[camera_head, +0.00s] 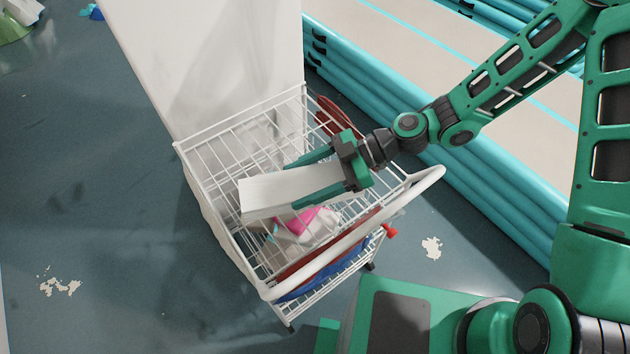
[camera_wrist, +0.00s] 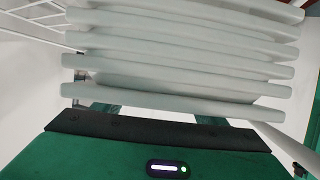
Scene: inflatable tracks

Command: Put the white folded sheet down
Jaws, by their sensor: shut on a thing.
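The white folded sheet (camera_head: 275,196) is a flat, layered slab between the fingers of my gripper (camera_head: 318,176). My gripper is shut on it and holds it over the white wire basket of a cart (camera_head: 225,158). In the wrist view the folded sheet (camera_wrist: 185,55) fills the upper middle with several stacked layers, and parts of my gripper (camera_wrist: 155,110) show just below it. I cannot tell whether the sheet touches anything in the basket.
Pink and white items (camera_head: 303,222) lie in the basket below the sheet. The cart's white handle (camera_head: 425,180) is on the near right. A tall white panel (camera_head: 215,60) stands behind. Teal inflatable tracks (camera_head: 440,130) lie to the right. Dark floor (camera_head: 90,180) is open at left.

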